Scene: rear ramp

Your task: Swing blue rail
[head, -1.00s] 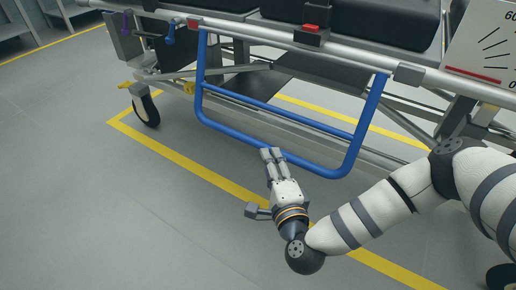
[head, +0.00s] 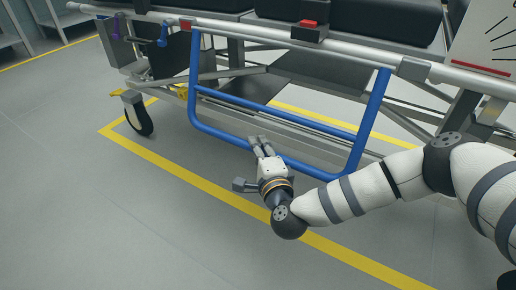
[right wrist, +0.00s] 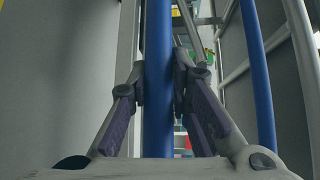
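The blue rail (head: 275,111) is a tube frame hanging down along the near side of the wheeled stretcher. It has a middle bar and a lower bar. My right gripper (head: 259,142) is at the lower bar, near its middle. In the right wrist view, a blue bar of the rail (right wrist: 159,40) runs between the fingers (right wrist: 159,85). The fingers press close on both sides with no clear gap, so the gripper looks shut on it. My left gripper is not in view.
The stretcher's side tube (head: 345,47) carries a red-topped block (head: 309,31) and a purple and a blue lever (head: 163,36). A caster wheel (head: 137,113) stands at left. A yellow floor line (head: 185,167) runs below the rail. The grey floor in front is clear.

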